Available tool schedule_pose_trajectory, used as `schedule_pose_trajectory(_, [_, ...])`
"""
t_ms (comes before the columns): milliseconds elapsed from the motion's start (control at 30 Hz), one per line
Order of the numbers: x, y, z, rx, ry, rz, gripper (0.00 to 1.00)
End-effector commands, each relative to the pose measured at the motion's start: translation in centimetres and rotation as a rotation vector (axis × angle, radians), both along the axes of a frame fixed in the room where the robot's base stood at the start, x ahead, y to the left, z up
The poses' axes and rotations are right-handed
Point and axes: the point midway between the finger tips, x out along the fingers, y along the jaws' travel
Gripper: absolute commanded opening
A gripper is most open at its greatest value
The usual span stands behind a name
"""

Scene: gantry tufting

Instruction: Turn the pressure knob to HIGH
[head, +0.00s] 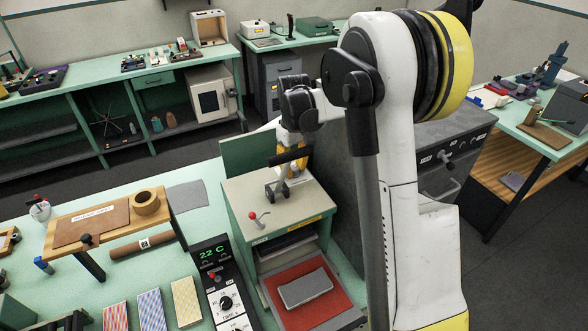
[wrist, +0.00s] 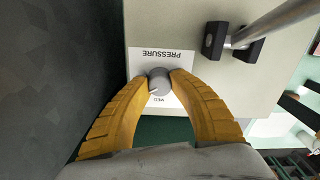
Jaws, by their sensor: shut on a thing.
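The grey pressure knob (wrist: 159,84) stands on a white label plate (wrist: 158,56) marked PRESSURE, which reads upside down in the wrist view. A small word that looks like MED shows just below the knob. A short pale mark on the knob points to the lower left, near that word. My gripper (wrist: 160,80) has its two yellow fingers shut on the knob from both sides. The HIGH mark cannot be seen.
A metal bar handle (wrist: 265,28) on dark mounts stands beside the label. A red-tipped lever (head: 254,215) is on the press top. A control box (head: 222,280) reading 22 C stands left of the press. A red mat (head: 332,302) carries a grey block (head: 305,288).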

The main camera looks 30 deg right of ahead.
Motion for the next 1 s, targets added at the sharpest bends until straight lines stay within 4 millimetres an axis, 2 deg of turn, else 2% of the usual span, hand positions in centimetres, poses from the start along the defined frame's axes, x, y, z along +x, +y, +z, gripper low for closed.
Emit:
schedule_pose_trajectory(167, [0.0,0.0,-0.1,0.001,0.001,-0.001,0.00])
schedule_pose_trajectory(200, [0.0,0.0,-0.1,0.001,0.001,-0.001,0.35])
schedule_pose_trajectory(267, [0.0,0.0,-0.1,0.001,0.001,0.000,0.53])
schedule_pose_trajectory(567, [0.0,0.0,0.0,0.000,0.000,0.000,0.53])
schedule_pose_trajectory(667, [0.0,0.0,0.7,0.000,0.000,0.000,0.53])
schedule_pose_trajectory(767, [0.0,0.0,2.2,0.000,0.000,0.000,0.53])
schedule_pose_trajectory(1000, [0.0,0.0,7.6,0.000,0.000,0.000,0.53])
